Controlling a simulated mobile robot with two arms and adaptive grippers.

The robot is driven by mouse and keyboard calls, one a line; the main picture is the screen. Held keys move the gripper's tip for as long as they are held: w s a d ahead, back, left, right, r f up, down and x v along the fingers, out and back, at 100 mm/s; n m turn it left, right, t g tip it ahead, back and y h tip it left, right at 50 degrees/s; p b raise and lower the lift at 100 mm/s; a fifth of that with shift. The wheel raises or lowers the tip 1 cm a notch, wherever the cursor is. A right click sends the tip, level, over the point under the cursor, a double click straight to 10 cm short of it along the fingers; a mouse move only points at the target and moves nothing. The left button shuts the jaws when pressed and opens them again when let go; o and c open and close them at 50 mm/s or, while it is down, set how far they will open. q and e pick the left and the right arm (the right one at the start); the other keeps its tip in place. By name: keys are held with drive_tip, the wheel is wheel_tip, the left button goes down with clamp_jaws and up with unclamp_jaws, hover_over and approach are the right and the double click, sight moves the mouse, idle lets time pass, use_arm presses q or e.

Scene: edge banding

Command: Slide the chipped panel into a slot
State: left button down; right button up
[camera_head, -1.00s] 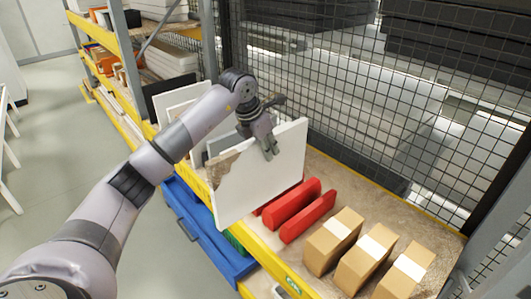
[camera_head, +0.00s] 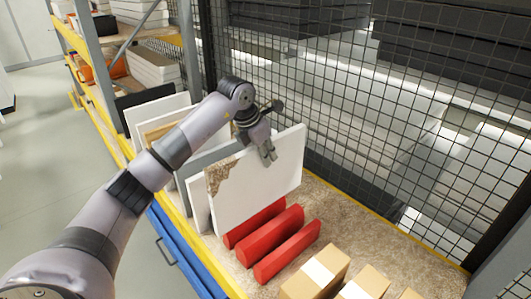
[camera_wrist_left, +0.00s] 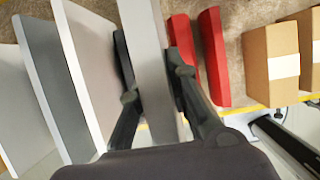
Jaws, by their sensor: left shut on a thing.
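The chipped panel (camera_head: 262,185) is a white board with a rough brown chipped patch at its upper left corner. My left gripper (camera_head: 269,152) is shut on its top edge and holds it upright above the shelf. In the left wrist view the panel (camera_wrist_left: 147,60) runs between the two fingers of the gripper (camera_wrist_left: 158,88). Red dividers (camera_head: 271,235) stand on the shelf right beside the panel, and other panels (camera_head: 199,205) stand on its left. Whether the panel's lower edge touches the shelf is hidden. My right gripper is not in view.
Cardboard boxes (camera_head: 316,272) stand on the shelf at the front right. A wire mesh fence (camera_head: 385,110) closes the back. Blue drawers (camera_head: 176,250) sit below the yellow shelf edge. Bare shelf surface (camera_head: 365,225) lies right of the dividers.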

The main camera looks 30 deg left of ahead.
sight(266, 184)
use_arm(q)
drive_tip(key=shift+w+f+b, duration=0.15)
drive_tip(key=shift+f+b, duration=2.55)
drive_tip(key=shift+f, duration=1.35)
drive_tip(key=shift+f+b, duration=1.1)
drive_tip(key=shift+f, duration=0.6)
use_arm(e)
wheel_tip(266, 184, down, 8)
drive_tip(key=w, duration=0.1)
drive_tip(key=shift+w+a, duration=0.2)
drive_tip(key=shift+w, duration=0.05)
